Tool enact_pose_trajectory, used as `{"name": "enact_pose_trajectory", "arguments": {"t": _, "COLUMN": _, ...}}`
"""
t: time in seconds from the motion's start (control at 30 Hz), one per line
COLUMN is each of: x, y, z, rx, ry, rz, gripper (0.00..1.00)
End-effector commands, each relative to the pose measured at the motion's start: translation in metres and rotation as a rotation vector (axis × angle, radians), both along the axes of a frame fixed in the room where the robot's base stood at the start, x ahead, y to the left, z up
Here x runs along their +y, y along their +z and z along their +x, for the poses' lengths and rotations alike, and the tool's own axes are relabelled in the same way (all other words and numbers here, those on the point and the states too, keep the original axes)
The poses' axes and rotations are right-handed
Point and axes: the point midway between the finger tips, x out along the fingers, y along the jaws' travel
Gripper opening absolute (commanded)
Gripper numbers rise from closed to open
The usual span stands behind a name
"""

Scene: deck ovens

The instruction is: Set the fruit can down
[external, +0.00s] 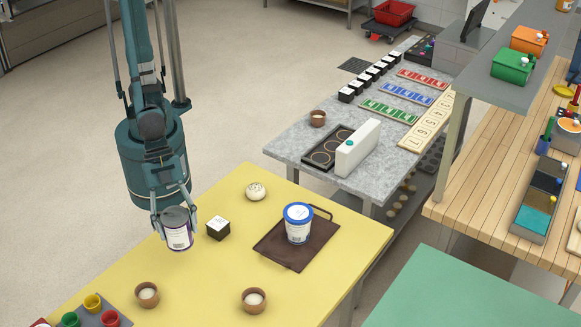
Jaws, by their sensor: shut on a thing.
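In the external view my gripper (176,222) is shut on the fruit can (179,238). The can has a grey top and a pale label with a dark purple edge. It is upright, with one finger on each side. It is over the left part of the yellow table (325,292). I cannot tell whether its base touches the table or hangs just above it.
A black box with a white top (218,228) stands close right of the can. Farther right, a blue-lidded tub (298,224) stands on a brown tray (272,248). A white bun-like thing (256,191) and bowls (147,294) (253,300) are nearby.

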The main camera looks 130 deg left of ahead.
Motion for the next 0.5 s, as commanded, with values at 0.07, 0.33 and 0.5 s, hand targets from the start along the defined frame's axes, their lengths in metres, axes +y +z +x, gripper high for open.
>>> {"name": "enact_pose_trajectory", "arguments": {"t": 0.07, "x": 0.012, "y": 0.002, "z": 0.021, "rx": 0.001, "ry": 0.077, "rz": 0.003, "gripper": 0.27}}
{"name": "enact_pose_trajectory", "arguments": {"t": 0.33, "x": 0.055, "y": 0.003, "z": 0.081, "rx": -0.008, "ry": 0.341, "rz": 0.003, "gripper": 0.27}}
{"name": "enact_pose_trajectory", "arguments": {"t": 0.5, "x": 0.075, "y": 0.004, "z": 0.105, "rx": -0.019, "ry": 0.452, "rz": -0.002, "gripper": 0.27}}
